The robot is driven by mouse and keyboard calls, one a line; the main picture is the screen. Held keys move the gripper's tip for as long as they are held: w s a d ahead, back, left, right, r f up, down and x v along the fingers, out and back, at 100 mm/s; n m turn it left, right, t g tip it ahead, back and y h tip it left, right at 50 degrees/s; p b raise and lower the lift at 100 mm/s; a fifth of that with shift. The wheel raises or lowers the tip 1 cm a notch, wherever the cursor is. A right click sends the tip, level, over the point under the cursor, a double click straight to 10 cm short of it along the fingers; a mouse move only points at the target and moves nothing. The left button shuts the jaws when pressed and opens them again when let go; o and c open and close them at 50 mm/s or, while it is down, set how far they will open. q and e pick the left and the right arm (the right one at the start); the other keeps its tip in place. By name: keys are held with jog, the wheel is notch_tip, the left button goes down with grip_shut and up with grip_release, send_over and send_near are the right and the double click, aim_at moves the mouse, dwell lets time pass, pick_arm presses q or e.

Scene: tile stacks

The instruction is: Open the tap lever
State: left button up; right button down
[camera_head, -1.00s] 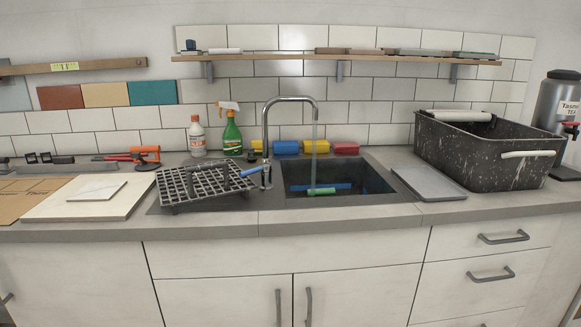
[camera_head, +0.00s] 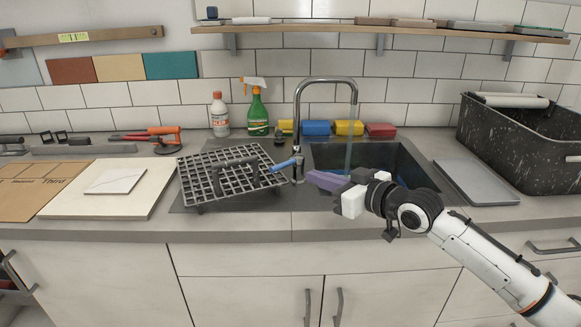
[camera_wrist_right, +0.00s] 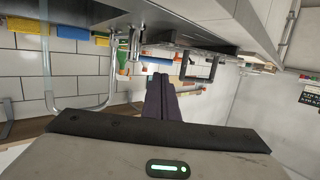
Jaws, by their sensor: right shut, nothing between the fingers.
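In the right wrist view the shut fingers (camera_wrist_right: 160,97) point towards the counter, and the tap's curved pipe (camera_wrist_right: 46,60) shows at the left. My left gripper is not in view.
A black grid rack (camera_head: 225,175) stands left of the sink. A white bottle (camera_head: 219,116) and a green spray bottle (camera_head: 257,112) stand behind it. Coloured blocks line the wall behind the sink. A speckled black tub (camera_head: 510,150) is at the right.

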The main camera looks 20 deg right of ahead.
aim_at(279, 166)
jog(key=x, duration=0.9)
jog(key=shift+w+a+f, duration=0.15)
jog(key=shift+w+a, duration=0.05)
jog(key=shift+w, duration=0.1)
jog(key=shift+w+a+f+b, duration=0.1)
jog(key=shift+w+a+b, duration=0.35)
jog(key=shift+a, duration=0.15)
jog(key=shift+w+a, duration=0.2)
jog(key=shift+w, duration=0.05)
jog(key=shift+s, duration=0.1)
